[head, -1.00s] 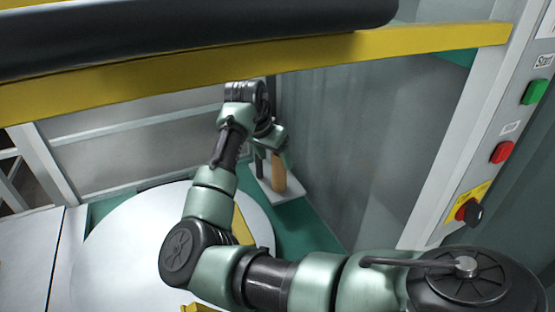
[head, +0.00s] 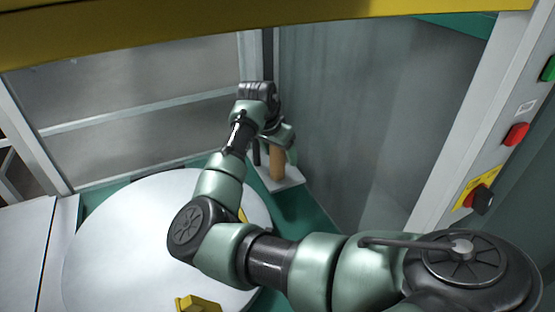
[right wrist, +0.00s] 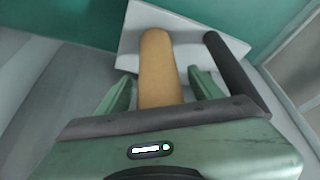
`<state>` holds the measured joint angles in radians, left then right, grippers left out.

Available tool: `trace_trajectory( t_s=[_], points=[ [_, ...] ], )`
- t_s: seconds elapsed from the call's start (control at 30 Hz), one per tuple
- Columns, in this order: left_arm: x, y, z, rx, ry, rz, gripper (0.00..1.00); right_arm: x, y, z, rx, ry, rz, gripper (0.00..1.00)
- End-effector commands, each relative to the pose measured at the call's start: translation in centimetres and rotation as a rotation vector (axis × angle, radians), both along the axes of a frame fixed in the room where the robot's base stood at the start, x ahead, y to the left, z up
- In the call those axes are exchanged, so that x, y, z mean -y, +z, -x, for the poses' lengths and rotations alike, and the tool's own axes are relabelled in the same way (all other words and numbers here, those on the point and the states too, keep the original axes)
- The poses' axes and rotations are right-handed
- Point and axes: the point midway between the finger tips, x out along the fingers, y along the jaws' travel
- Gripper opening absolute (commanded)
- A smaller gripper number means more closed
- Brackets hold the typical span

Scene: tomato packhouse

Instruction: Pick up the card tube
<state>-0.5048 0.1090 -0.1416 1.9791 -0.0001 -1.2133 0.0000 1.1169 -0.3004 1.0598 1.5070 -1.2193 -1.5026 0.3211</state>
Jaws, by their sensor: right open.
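The card tube (head: 277,166) is a plain tan cylinder standing upright on a white base plate (head: 291,182) in the far corner. In the right wrist view the tube (right wrist: 160,68) rises between the two green fingers of my right gripper (right wrist: 164,92). The fingers are open, one on each side, with a visible gap to the tube. In the head view my right gripper (head: 276,146) is at the tube's upper part and hides its top. My left gripper is not in view.
A dark upright post (right wrist: 236,72) stands on the same plate, close beside the tube. A white round table (head: 130,240) carries a yellow object (head: 197,303). A grey wall panel (head: 345,120) is right of the tube. A yellow beam (head: 180,28) crosses above; control buttons (head: 516,134) are at right.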

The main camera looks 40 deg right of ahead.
Motion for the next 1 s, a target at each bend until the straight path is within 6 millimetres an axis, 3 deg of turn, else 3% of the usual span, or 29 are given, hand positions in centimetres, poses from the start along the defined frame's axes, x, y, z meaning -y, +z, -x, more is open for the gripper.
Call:
trace_trajectory(
  t_s=[0.1,0.3,0.67,0.77,1.0],
  points=[
    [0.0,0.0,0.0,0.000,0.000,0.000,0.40,0.0,0.0,0.0,0.000,0.000,0.000,0.64],
    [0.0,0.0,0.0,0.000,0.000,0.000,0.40,0.0,0.1,0.0,0.000,0.000,0.000,0.08],
    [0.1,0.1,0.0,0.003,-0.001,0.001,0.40,0.0,0.5,0.0,0.000,0.000,0.001,0.08],
    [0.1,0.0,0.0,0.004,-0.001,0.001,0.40,0.0,1.3,0.0,0.001,0.000,0.002,0.08],
    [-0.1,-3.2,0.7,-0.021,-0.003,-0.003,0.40,0.1,5.2,-0.1,0.004,0.000,0.002,0.08]
  ],
)
